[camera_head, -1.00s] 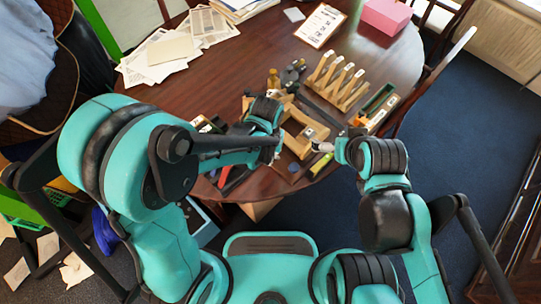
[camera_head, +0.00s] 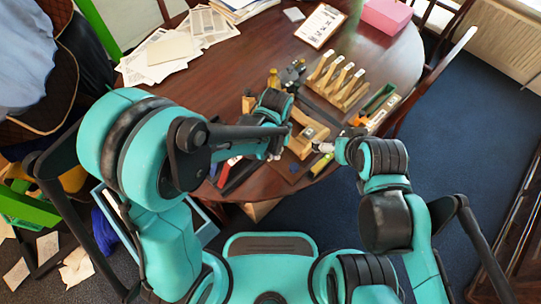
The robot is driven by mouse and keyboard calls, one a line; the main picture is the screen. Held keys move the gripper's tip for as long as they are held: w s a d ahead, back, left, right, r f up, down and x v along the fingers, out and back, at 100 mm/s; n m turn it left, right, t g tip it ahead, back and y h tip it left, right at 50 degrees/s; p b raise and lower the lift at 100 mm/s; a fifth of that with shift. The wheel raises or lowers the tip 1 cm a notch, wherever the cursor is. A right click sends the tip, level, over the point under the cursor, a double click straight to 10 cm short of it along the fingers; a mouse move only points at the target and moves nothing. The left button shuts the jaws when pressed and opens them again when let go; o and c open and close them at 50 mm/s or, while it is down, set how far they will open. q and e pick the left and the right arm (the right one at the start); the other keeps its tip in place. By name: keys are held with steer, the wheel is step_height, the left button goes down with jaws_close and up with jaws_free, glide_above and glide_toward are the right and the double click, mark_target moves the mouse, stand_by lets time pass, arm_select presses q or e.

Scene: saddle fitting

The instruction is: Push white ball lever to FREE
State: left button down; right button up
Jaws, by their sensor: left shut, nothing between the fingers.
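A wooden fixture (camera_head: 312,132) stands near the table's front edge, between my two hands. My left gripper (camera_head: 276,150) is at the fixture's left side, small and partly covered by my arm; it is shut with nothing in it. My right gripper (camera_head: 326,147) points left at the fixture's front right; its fingers are too small to read. A small whitish spot shows at its tip, and I cannot tell whether it is a ball or part of the gripper. I cannot make out the white ball lever or any FREE marking.
A wooden rack with upright slats (camera_head: 338,80) stands behind the fixture. A green-edged box (camera_head: 379,99) is to its right. The table's (camera_head: 235,75) middle left is clear.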

arm_select(q)
steer(key=shift+w+d, duration=0.15)
steer(key=shift+d, duration=0.05)
steer(key=shift+a, duration=0.1)
steer(key=shift+s+a, duration=0.35)
steer(key=shift+s, duration=0.1)
steer(key=shift+r, duration=0.1)
step_height(320, 180, up, 7)
steer(key=p, duration=0.5)
stand_by(0.5)
